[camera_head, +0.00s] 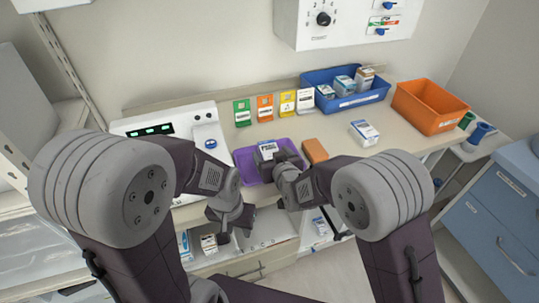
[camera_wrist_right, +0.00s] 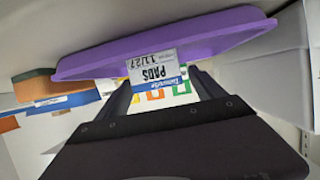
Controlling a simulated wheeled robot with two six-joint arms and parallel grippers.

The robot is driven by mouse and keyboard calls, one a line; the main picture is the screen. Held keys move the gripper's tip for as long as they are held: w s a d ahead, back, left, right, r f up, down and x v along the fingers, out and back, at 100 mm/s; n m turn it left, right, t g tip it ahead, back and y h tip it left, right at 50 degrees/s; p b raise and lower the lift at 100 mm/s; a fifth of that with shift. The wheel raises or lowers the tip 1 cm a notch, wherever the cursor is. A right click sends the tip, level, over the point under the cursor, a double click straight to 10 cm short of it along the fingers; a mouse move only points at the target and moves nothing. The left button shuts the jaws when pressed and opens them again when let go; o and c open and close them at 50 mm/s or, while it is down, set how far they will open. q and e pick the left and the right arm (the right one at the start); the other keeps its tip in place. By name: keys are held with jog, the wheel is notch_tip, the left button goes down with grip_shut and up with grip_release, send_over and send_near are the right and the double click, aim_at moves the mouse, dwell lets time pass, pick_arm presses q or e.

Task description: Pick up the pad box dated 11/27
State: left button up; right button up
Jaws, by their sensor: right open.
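The white and blue pad box (camera_head: 267,147) sits in the purple tray (camera_head: 241,166) on the counter. In the right wrist view the label of the pad box (camera_wrist_right: 156,75) reads PADS and 11/27, upside down. My right gripper (camera_head: 286,165) is at the tray beside the box. In the right wrist view its two fingers (camera_wrist_right: 163,95) are apart, one on each side of the box; whether they touch it I cannot tell. My left gripper (camera_head: 233,222) hangs low in front of the counter, away from the box; its jaws are unclear.
An orange-brown block (camera_head: 315,151) stands right of the tray, close to my right arm. Another white and blue box (camera_head: 364,132) lies farther right. A blue bin (camera_head: 345,100) with boxes and an orange bin (camera_head: 405,108) stand behind. A white device (camera_head: 160,127) is at left.

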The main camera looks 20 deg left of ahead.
aim_at(269, 148)
jog(key=x, duration=0.5)
jog(key=shift+w+a+r, duration=0.1)
jog(key=shift+r, duration=0.05)
jog(key=c, duration=1.5)
jog(key=shift+r, duration=0.15)
jog(key=shift+r, duration=0.35)
jog(key=r, duration=0.2)
jog(key=d+r, duration=0.1)
jog(key=shift+d+r, duration=0.1)
jog(key=shift+r, duration=0.3)
jog(key=d+r, duration=0.6)
jog(key=d, duration=0.4)
jog(key=shift+d+p, duration=0.35)
jog(key=shift+p, duration=0.05)
